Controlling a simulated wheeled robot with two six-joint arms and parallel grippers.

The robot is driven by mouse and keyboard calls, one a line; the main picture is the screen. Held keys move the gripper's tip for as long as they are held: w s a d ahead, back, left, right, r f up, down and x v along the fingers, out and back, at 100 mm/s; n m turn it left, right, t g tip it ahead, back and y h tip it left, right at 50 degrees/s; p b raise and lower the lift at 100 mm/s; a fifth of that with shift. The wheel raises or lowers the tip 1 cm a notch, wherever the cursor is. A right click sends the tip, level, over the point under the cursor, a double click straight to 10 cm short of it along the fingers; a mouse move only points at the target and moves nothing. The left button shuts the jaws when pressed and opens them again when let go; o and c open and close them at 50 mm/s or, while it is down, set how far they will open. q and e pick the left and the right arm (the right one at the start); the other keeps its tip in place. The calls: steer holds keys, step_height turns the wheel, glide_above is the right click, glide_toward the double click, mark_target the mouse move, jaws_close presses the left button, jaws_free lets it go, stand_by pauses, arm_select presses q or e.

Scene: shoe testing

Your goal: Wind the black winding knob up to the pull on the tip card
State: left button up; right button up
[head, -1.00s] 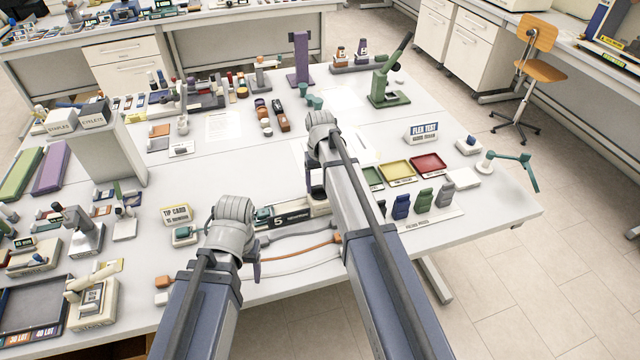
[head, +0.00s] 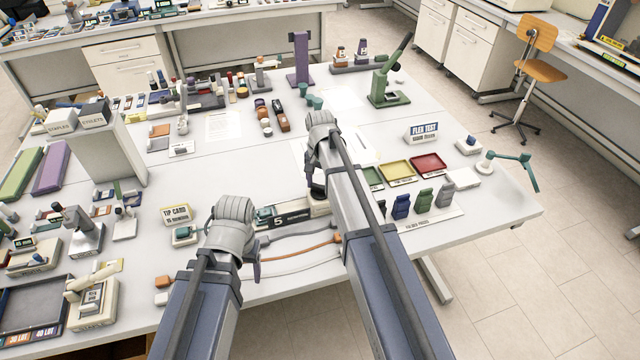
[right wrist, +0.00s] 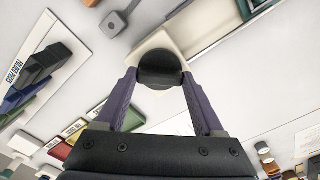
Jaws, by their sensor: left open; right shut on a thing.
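The black winding knob (right wrist: 160,66) is round and sits between the purple fingers of my right gripper (right wrist: 160,78) in the right wrist view. The gripper is shut on it. In the head view my right arm hides most of this grip. A long tester marked 5 (head: 287,216) lies between my two arms, beside the knob. The tip card (head: 176,213) stands on the table to the left of my left wrist. My left gripper (head: 256,262) is open, near the table's front edge; its fingers are mostly hidden. The pull on the card cannot be made out.
Yellow (head: 398,170) and red trays, and several small coloured pieces (head: 424,201), stand right of my right arm. A FLEX TEST sign (head: 422,133) is behind them. Grey and orange strips (head: 300,248) lie at the front edge.

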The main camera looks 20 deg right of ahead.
mark_target(320, 186)
stand_by(0.3)
steer(key=o, duration=1.4)
steer(key=shift+r, duration=0.1)
step_height(320, 186, up, 8)
steer(key=p, duration=0.8)
steer(key=shift+f, duration=0.2)
steer(key=shift+f, duration=0.15)
